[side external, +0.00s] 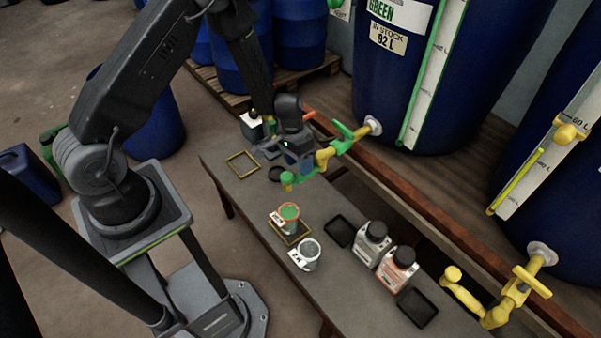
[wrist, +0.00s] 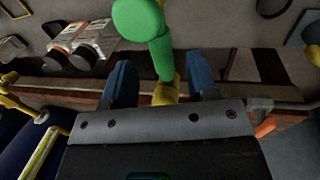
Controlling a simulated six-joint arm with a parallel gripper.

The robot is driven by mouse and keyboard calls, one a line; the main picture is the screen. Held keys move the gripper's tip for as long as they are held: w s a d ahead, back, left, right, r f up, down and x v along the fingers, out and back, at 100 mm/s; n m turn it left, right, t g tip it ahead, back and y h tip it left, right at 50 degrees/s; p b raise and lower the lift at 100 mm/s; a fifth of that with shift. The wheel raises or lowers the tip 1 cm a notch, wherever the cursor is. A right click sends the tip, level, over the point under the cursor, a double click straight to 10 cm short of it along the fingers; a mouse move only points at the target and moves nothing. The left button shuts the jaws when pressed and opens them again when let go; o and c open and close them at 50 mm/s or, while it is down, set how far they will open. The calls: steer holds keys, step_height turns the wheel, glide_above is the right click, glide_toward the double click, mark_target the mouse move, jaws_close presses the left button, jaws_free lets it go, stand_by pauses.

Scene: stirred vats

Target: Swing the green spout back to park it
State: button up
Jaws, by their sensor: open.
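The green spout (side external: 306,176) hangs from the tap of the vat labelled GREEN (side external: 385,75), joined by a yellow elbow (side external: 325,155). It reaches out over the bench, its round nozzle end above and a little behind a cup of green liquid (side external: 289,213). My gripper (side external: 299,163) is at the spout, jaws open. In the wrist view the green spout (wrist: 163,58) runs between the two blue fingers of my gripper (wrist: 160,70), with gaps visible on both sides. The green tap handle (side external: 342,130) is by the vat. In the side view my gripper hides part of the spout.
A white cup (side external: 307,256) stands in front of the green one on the bench (side external: 250,205). Two bottles (side external: 372,240) and dark trays (side external: 340,231) are to the right. A yellow spout (side external: 462,296) juts out at the right. A small bottle (side external: 251,125) stands behind my gripper.

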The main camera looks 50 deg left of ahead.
steer(key=shift+d+f, duration=0.2)
steer(key=shift+f, duration=0.85)
steer(key=shift+d+f, duration=0.2)
steer(key=shift+f, duration=0.8)
steer(key=shift+c, duration=0.2)
jaws_close()
